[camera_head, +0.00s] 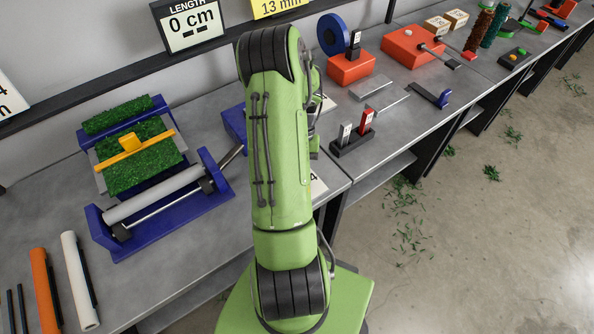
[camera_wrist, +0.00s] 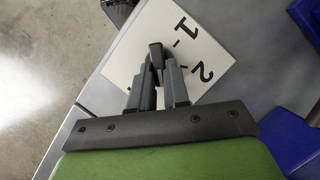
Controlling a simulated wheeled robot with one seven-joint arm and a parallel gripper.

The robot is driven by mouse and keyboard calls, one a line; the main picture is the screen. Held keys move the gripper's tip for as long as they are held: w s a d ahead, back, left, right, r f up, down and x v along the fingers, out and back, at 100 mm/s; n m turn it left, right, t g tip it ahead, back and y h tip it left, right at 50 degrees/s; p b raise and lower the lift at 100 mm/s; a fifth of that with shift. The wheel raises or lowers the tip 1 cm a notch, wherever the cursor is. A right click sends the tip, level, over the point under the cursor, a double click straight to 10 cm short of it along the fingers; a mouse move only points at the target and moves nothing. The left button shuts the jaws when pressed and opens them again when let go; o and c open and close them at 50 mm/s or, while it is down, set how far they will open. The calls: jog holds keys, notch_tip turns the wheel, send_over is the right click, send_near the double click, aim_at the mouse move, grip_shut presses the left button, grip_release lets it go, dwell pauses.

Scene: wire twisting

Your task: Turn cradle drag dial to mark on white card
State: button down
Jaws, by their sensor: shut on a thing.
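In the wrist view a white card (camera_wrist: 205,52) lies flat on the grey bench, with black figures 1 and 2 and short dashes. My gripper (camera_wrist: 157,72) is over the card, with its grey fingers close together on a small dark piece (camera_wrist: 156,50). This piece seems to be the dial's handle; the fingers hide its lower part, and I cannot tell which mark it lines up with. In the head view my arm hides the gripper and the dial.
A blue frame with a pale roller (camera_head: 155,194) and green grass-like pads (camera_head: 145,165) stands left of my arm. A "LENGTH 0 cm" display (camera_head: 191,22) stands behind. A dark rack with white and red pieces (camera_head: 353,140) stands to the right.

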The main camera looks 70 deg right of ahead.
jog(key=m+t, duration=0.1)
jog(key=m, duration=0.1)
jog(key=s+m+t+p, duration=0.1)
jog(key=m, duration=0.2)
jog(key=shift+a+f+m, duration=0.15)
jog(key=shift+a+m, duration=0.05)
jog(key=shift+m, duration=0.1)
jog(key=shift+s+a+m+t+p, duration=0.15)
jog(key=shift+m+t, duration=0.25)
jog(key=shift+m, duration=0.65)
jog(key=shift+s+d+m+t+p, duration=0.15)
jog(key=shift+m+t, duration=0.25)
jog(key=shift+m, duration=0.65)
jog(key=shift+w+a, duration=0.1)
jog(key=c, duration=1.1)
grip_release()
jog(key=p+v, duration=0.3)
jog(key=v, duration=1.2)
jog(key=shift+r+p, duration=0.4)
